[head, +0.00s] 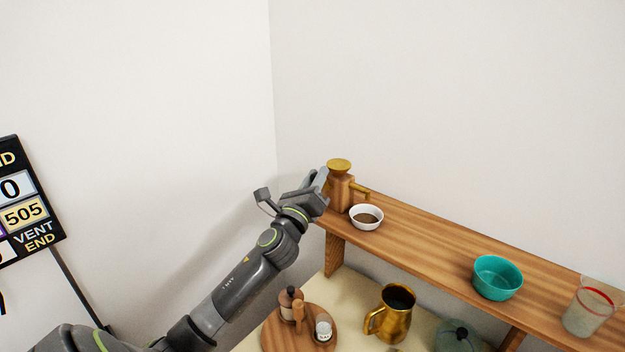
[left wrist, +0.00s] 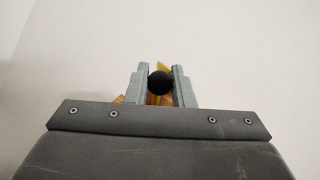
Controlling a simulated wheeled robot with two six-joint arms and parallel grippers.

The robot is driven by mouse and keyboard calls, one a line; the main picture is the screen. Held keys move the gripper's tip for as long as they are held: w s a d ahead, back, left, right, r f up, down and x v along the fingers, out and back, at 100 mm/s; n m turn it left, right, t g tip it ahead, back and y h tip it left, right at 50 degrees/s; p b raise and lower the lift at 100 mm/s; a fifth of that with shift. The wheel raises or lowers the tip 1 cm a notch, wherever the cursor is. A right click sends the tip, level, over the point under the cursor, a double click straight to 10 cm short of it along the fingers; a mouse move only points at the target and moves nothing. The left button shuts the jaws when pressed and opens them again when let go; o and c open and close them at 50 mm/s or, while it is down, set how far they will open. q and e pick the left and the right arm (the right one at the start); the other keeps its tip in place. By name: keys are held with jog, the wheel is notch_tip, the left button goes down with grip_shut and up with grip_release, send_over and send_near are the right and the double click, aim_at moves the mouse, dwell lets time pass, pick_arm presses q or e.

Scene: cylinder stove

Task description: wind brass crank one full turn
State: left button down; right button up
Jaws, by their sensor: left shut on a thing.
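A wooden mill (head: 341,193) with a round brass top (head: 339,164) stands at the left end of the wooden shelf. A short brass piece (head: 361,190) sticks out from it to the right, over a white bowl. My left gripper (head: 321,178) is at the mill's left side. In the left wrist view, a round black knob (left wrist: 159,82) sits between the two fingers of the left gripper (left wrist: 159,80), which is shut on it. Yellow brass and orange wood show behind the knob. The crank's arm is mostly hidden by the gripper. My right gripper is out of view.
The white bowl (head: 367,212) holds brown grounds. Along the shelf (head: 425,240) stand a teal bowl (head: 498,282) and a glass (head: 588,312). Below are a brass pitcher (head: 392,322), a dark green lidded pot (head: 455,338) and a round wooden board (head: 275,336). Bare walls rise behind.

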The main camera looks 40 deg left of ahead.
pick_arm(q)
jog(key=shift+d+m+t+h, duration=0.2)
jog(key=shift+m+h, duration=0.2)
jog(key=shift+m, duration=0.4)
jog(key=shift+d+m+t+h, duration=0.15)
jog(key=shift+m+h, duration=0.25)
jog(key=shift+m, duration=0.7)
jog(key=c, duration=1.3)
grip_release()
jog(key=shift+d+r, duration=0.1)
jog(key=shift+o, duration=0.2)
jog(key=b+v, duration=0.6)
jog(key=v, duration=1.1)
jog(key=shift+s, duration=0.25)
jog(key=shift+f, duration=0.25)
